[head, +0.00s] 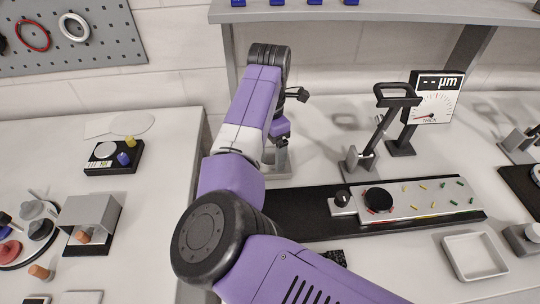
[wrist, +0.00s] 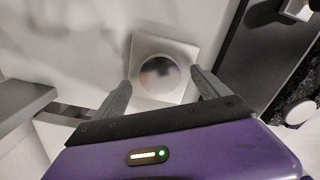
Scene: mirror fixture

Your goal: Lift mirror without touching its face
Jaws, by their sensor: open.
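The mirror (wrist: 158,76) is a round disc with a dark, brownish blurred reflection, set on a square silver-grey plate (wrist: 178,49) in the wrist view. My gripper (wrist: 160,78) is open, with one finger to each side of the disc in the picture. I cannot tell the height of the fingertips over the plate, and no contact shows. In the head view my gripper (head: 282,148) points down over a pale plate (head: 277,170) on the bench, behind my arm. The mirror's face cannot be made out there.
A black board (head: 300,222) with a silver panel (head: 410,203) and several coloured pegs lies to the right. A thickness gauge (head: 437,97) and a grey clamp stand (head: 360,160) stand behind it. A white tray (head: 474,257) sits at front right. A shelf (head: 350,10) overhangs the back.

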